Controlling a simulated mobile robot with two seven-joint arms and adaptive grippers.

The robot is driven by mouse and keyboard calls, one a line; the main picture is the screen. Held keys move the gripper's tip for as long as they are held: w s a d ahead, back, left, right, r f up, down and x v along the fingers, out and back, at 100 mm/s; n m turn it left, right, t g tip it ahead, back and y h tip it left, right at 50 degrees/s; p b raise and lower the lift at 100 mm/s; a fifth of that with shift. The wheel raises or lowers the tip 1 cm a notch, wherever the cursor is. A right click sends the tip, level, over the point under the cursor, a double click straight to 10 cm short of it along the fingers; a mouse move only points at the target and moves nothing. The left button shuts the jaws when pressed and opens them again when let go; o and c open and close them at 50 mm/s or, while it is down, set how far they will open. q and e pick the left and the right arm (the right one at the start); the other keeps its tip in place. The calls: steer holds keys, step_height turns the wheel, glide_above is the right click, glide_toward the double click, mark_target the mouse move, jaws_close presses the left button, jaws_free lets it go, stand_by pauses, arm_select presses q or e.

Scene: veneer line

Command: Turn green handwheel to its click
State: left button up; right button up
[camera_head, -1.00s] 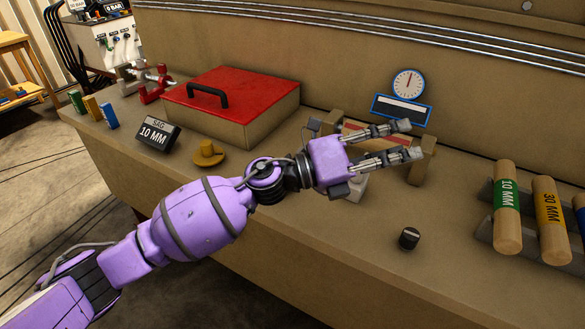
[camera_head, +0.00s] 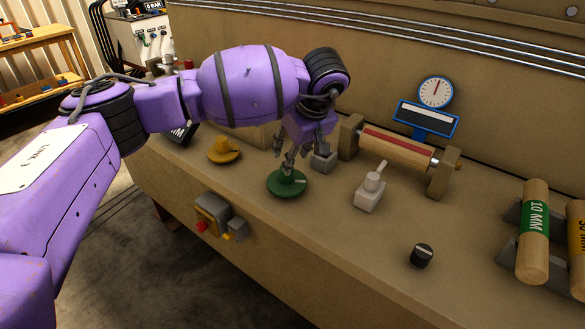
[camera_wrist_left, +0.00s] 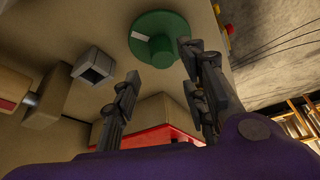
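The green handwheel (camera_head: 287,184) lies flat on the bench top near its front edge, with a raised knob. It also shows in the left wrist view (camera_wrist_left: 152,26), near the top, beyond the fingers. My left gripper (camera_head: 286,162) points down over the handwheel in the head view, fingertips close above or at its knob. In the left wrist view the fingers (camera_wrist_left: 160,66) are apart with nothing between them. Contact with the wheel cannot be told. My right gripper is not in view.
A yellow handwheel (camera_head: 224,150) sits to the left. A grey block (camera_head: 323,160), a roller (camera_head: 397,148) between posts, a grey lever box (camera_head: 370,193) and a black knob (camera_head: 422,255) stand to the right. A box with a red button (camera_head: 212,214) is on the bench front.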

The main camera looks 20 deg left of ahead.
arm_select(q)
steer(key=x, duration=0.7)
steer(key=shift+f, duration=0.15)
steer(key=shift+c, duration=0.5)
jaws_close()
steer(key=shift+d, duration=0.1)
